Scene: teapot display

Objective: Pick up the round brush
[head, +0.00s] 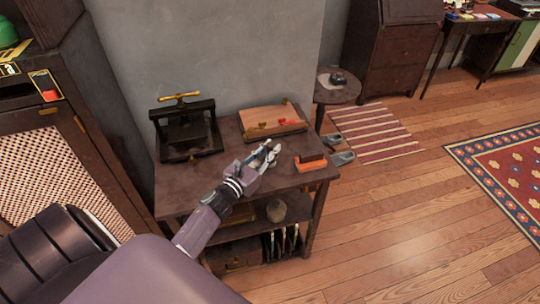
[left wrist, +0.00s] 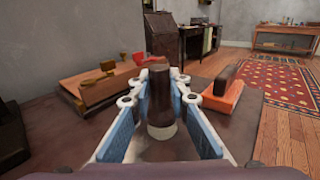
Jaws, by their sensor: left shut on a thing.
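The round brush (left wrist: 161,88) shows in the left wrist view as an upright dark brown cylinder with a pale band at its lower end. It stands between the fingers of my left gripper (left wrist: 160,112), which is shut on it. In the head view my left gripper (head: 265,157) is over the middle of the dark table top (head: 195,190), and its fingers largely hide the brush. I cannot tell whether the brush's lower end touches the table. My right gripper is in neither view.
A black press (head: 187,128) with a yellow handle stands at the table's back left. A wooden board (head: 272,120) with red pieces lies behind the gripper. An orange block (head: 310,165) with a dark top is to its right. The table's front left is bare.

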